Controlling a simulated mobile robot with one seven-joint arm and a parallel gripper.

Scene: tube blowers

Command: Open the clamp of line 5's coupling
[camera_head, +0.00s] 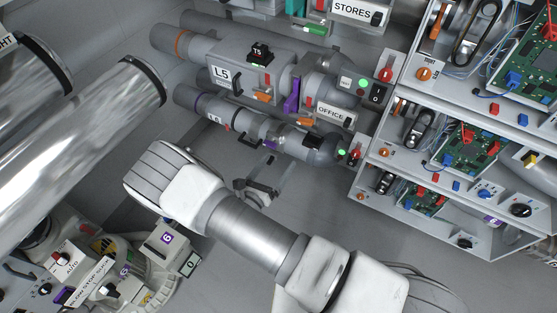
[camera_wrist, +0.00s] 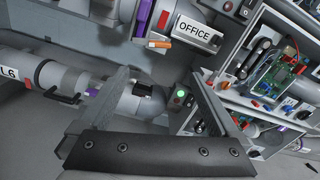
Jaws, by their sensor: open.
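Line 5 is the grey tube with the L5 label (camera_head: 221,74) in the head view. A purple upright part (camera_head: 291,95) stands by its joint, with an orange handle (camera_head: 262,97) to the left; I cannot tell for certain which belongs to the clamp, or its state. In the wrist view a purple part (camera_wrist: 143,17) and an orange-ended handle (camera_wrist: 159,44) show at the top, beyond the fingers. My gripper (camera_head: 260,178) is open and empty, below the line 6 tube in the head view. In the wrist view its fingers (camera_wrist: 155,85) frame part of that tube.
The line 6 tube (camera_head: 243,122) runs between my gripper and line 5. An OFFICE sign (camera_head: 331,113) sits beside line 5. A shelf rack (camera_head: 383,160) with circuit boards stands on the right. Large shiny pipes (camera_head: 85,120) are on the left.

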